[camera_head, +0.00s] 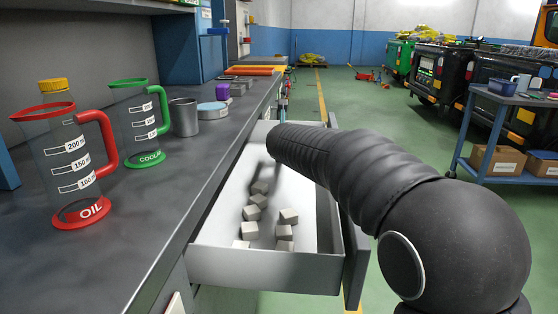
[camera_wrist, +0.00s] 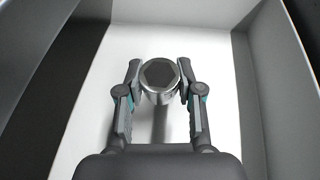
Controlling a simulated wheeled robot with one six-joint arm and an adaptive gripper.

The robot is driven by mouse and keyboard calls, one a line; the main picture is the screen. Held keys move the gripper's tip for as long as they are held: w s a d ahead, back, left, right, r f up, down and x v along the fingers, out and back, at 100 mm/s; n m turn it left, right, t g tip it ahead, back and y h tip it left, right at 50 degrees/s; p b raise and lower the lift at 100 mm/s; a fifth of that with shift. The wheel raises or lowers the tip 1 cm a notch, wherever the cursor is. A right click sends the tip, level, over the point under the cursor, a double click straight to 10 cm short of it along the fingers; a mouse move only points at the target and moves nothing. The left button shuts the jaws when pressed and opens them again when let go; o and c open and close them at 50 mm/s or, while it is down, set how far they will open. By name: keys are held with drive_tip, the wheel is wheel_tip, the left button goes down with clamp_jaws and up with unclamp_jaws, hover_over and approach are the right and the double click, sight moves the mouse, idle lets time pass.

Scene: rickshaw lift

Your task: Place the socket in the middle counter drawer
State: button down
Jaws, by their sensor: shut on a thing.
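My gripper (camera_wrist: 160,84) is shut on a grey metal socket (camera_wrist: 159,73), whose hexagonal opening faces the wrist camera. It holds the socket above the white floor of the drawer, seen in the wrist view (camera_wrist: 185,38); the height cannot be told exactly. The counter drawer (camera_head: 265,271) is pulled open in the head view. My black arm reaches over its right wall into the drawer's far part. My gripper and the socket are hidden behind the arm in the head view.
Several small grey blocks (camera_head: 251,212) lie in the drawer's near half. On the counter (camera_head: 120,215) stand a red oil jug (camera_head: 75,160), a green coolant jug (camera_head: 140,125) and a metal cup (camera_head: 184,117). A blue cart (camera_head: 510,97) with boxes stands at right.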

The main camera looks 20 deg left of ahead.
drive_tip(key=shift+f+b, duration=1.1)
drive_tip(key=shift+f, duration=0.65)
drive_tip(key=shift+f, duration=0.2)
drive_tip(key=c, duration=0.7)
unclamp_jaws()
drive_tip(key=shift+c, duration=0.2)
drive_tip(key=shift+r, duration=0.25)
drive_tip(key=v, duration=1.2)
drive_tip(key=shift+r, duration=0.1)
